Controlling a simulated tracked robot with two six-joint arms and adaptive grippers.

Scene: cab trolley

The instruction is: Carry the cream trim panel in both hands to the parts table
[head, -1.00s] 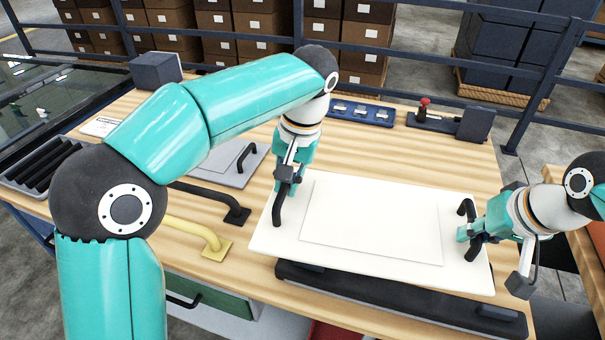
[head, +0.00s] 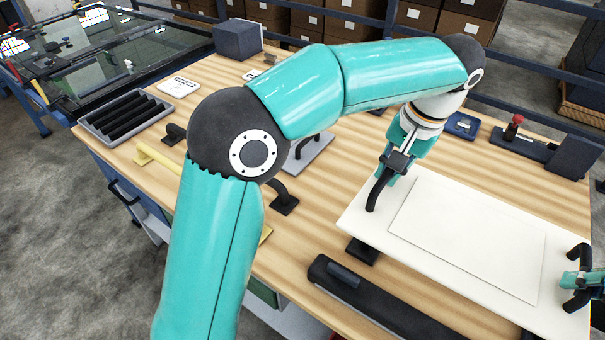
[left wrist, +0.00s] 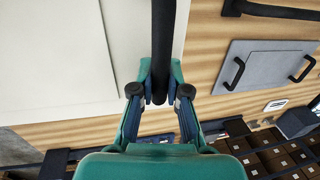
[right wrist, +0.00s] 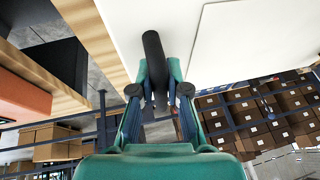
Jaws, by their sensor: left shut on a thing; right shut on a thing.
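The cream trim panel (head: 466,237) is a flat cream board with a raised rectangle and a black handle at each end. It is at the right of the head view, over the wooden table (head: 330,225). My left gripper (head: 385,178) is shut on the panel's left handle; in the left wrist view the handle (left wrist: 162,45) runs between its fingers (left wrist: 159,98). My right gripper (head: 580,290) is shut on the right handle at the right edge, partly cut off. The right wrist view shows that handle (right wrist: 154,62) between its fingers (right wrist: 159,97).
A long black part (head: 375,300) lies in front of the panel. A grey panel with black handles (head: 312,148), a yellow handle (head: 155,160) and a grey tray of black strips (head: 127,112) lie further left. A dark block (head: 238,40) and a red-knobbed fixture (head: 525,140) stand behind.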

